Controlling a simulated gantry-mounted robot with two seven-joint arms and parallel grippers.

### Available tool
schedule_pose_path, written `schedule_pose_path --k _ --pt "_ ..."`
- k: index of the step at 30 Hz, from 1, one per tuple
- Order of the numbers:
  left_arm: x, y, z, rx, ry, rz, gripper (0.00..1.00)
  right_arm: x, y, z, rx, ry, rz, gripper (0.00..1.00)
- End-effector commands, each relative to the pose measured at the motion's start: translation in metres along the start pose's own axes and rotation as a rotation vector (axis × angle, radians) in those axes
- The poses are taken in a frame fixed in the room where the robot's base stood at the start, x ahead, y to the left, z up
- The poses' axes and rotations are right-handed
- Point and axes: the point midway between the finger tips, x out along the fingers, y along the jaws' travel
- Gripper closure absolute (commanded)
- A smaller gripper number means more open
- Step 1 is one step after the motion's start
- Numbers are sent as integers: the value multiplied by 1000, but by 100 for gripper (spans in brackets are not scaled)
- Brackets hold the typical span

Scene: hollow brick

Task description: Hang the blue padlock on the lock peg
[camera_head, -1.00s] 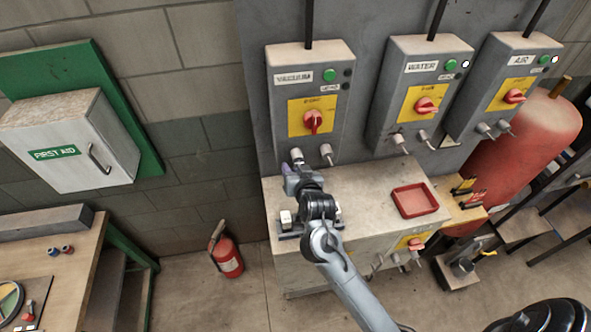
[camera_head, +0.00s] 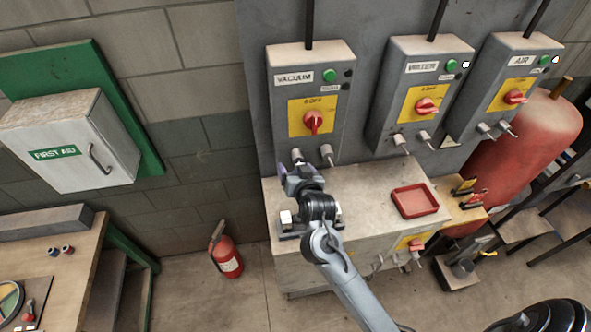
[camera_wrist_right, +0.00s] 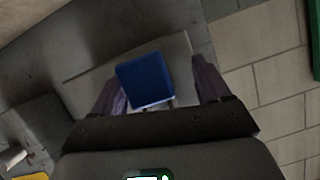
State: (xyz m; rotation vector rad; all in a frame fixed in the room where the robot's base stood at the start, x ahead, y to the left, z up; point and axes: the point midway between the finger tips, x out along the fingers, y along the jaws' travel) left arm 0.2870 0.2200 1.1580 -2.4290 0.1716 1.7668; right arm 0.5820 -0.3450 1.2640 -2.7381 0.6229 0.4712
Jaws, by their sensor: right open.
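The blue padlock (camera_wrist_right: 146,80) shows in the right wrist view between the two spread fingers of my right gripper (camera_wrist_right: 158,85), with a gap on each side. In the head view my right gripper (camera_head: 298,172) is open just below the VACUUM box, at the left one of two short pale pegs (camera_head: 297,155); the right peg (camera_head: 327,154) is bare. The gripper hides the padlock in the head view. I cannot tell whether its shackle is around a peg. My left gripper is not in view.
The VACUUM box (camera_head: 301,85) with a red knob is right above the gripper. A bench cabinet (camera_head: 365,195) with a red tray (camera_head: 414,201) stands below. WATER (camera_head: 398,110) and AIR (camera_head: 480,110) boxes are to the right. A fire extinguisher (camera_head: 228,257) stands on the floor.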

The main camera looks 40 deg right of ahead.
Motion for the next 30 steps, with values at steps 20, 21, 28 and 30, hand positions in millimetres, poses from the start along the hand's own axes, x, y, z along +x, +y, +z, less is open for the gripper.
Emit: schedule_pose_path --k 20,21,28,30 --pt "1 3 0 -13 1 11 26 -92 -1 0 3 0 -2 24" --pt "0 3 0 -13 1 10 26 -96 -1 0 1 0 -2 24" --pt "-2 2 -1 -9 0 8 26 -109 4 6 -10 -16 6 24" --pt "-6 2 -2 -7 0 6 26 -112 12 17 -35 -40 20 24"
